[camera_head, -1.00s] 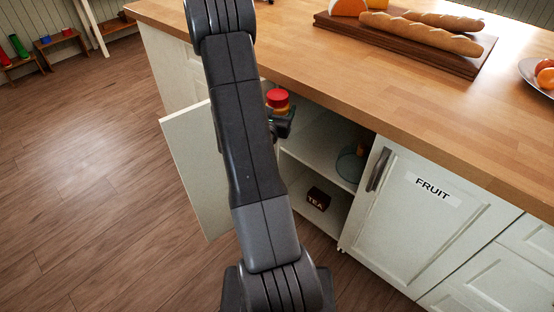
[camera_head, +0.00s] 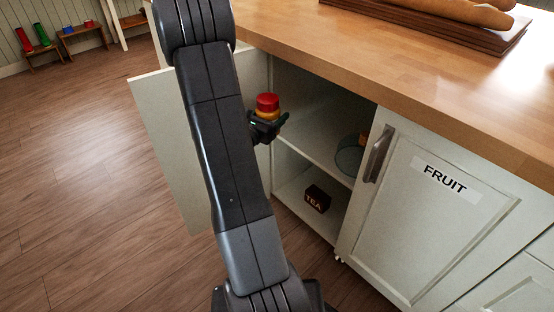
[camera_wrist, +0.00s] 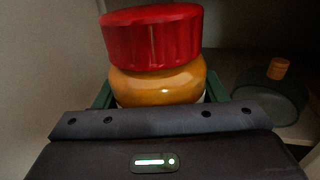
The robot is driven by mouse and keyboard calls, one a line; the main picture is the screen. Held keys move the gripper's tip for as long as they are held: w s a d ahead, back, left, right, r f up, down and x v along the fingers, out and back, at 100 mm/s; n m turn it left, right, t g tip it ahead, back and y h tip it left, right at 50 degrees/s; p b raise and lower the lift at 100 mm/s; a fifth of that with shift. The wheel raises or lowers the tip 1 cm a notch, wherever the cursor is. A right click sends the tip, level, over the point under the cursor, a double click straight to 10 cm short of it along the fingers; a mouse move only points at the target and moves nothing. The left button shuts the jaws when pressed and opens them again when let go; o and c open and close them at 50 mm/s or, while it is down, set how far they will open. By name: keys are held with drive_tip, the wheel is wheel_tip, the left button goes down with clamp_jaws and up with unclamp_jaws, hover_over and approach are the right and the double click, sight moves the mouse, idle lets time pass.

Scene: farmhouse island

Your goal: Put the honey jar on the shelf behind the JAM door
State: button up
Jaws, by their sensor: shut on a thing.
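The honey jar (camera_head: 267,105) has a red lid and an amber body. My gripper (camera_head: 268,124) is shut on it and holds it upright at the mouth of an open cabinet, near the left side. In the wrist view the jar (camera_wrist: 155,85) stands between the green fingers of my gripper (camera_wrist: 158,97). The open cabinet door (camera_head: 160,150) swings out to the left, partly behind my arm; no label shows on it. The upper shelf (camera_head: 308,138) inside the cabinet has bare room at its left and middle.
The FRUIT door (camera_head: 435,210) is closed. The wooden counter (camera_head: 330,60) overhangs the opening.

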wheel_tip(320, 180, down, 11)
drive_tip(key=s+d+m+g+h+b, duration=0.1)
drive_tip(key=s+m+g+h+b, duration=0.1)
drive_tip(key=b, duration=0.9)
drive_tip(key=shift+s+d+m+g+h+b, duration=0.15)
drive_tip(key=shift+d+m+g+h+b, duration=0.2)
drive_tip(key=shift+m+g+h, duration=0.25)
drive_tip(key=shift+r, duration=0.1)
drive_tip(key=x, duration=0.7)
drive_tip(key=f+x, duration=0.1)
drive_tip(key=x, duration=1.4)
drive_tip(key=shift+s+f, duration=0.1)
drive_tip(key=shift+f, duration=0.2)
drive_tip(key=shift+f, duration=0.6)
drive_tip(key=o, duration=1.6)
drive_tip(key=shift+f, duration=0.1)
drive_tip(key=shift+o, duration=0.2)
drive_tip(key=shift+v, duration=7)
